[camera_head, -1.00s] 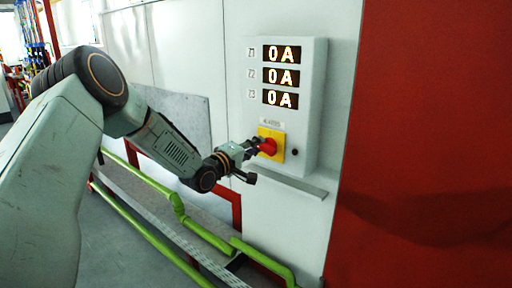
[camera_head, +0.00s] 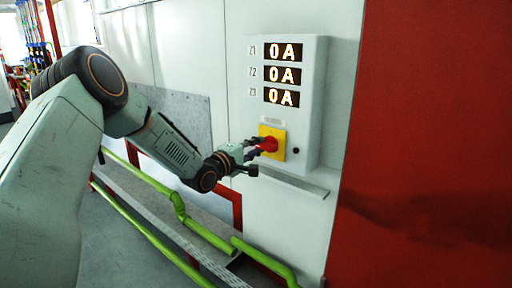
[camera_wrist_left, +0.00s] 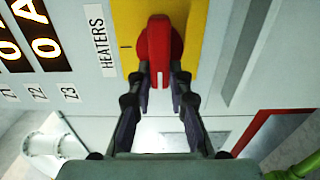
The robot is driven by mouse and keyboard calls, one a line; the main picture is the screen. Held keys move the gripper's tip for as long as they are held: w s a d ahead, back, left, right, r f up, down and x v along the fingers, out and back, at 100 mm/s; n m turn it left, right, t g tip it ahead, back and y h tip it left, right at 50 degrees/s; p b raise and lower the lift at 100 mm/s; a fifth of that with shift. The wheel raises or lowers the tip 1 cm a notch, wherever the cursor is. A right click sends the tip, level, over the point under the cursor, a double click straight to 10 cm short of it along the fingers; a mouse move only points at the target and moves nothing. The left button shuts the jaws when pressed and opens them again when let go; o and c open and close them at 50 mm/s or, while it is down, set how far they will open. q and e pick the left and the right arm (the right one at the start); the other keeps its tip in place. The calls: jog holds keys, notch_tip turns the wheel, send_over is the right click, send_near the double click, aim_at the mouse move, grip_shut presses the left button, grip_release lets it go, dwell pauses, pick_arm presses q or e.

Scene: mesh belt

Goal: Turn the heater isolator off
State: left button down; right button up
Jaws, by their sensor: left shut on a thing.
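The heater isolator is a red rotary handle (camera_head: 267,145) on a yellow plate (camera_head: 279,137), low on a pale wall box. In the left wrist view the red handle (camera_wrist_left: 160,50) has its white mark pointing toward my gripper, square to a small black mark on the yellow plate. A "HEATERS" label (camera_wrist_left: 102,42) sits beside the plate. My left gripper (camera_head: 252,152) comes from the left and is shut on the handle; its two dark fingers (camera_wrist_left: 161,92) flank the handle's near end in the wrist view. My right gripper is not in view.
The wall box (camera_head: 317,100) carries displays Z1, Z2 and Z3 (camera_head: 282,75), each reading 0 A. A black knob (camera_head: 296,150) sits right of the plate. A grey ledge (camera_head: 290,182) runs below. Green pipes (camera_head: 205,235) and a red panel (camera_head: 425,140) flank the area.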

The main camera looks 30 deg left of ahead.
pick_arm(q)
jog(key=shift+s+d+f, duration=0.1)
jog(key=shift+d+f, duration=0.05)
jog(key=shift+f, duration=0.1)
jog(key=c, duration=1.3)
grip_release()
jog(key=shift+r, duration=0.1)
jog(key=shift+o, duration=0.4)
jog(key=shift+r, duration=0.1)
jog(key=s, duration=0.7)
jog(key=shift+s+a, duration=0.2)
jog(key=shift+a, duration=0.15)
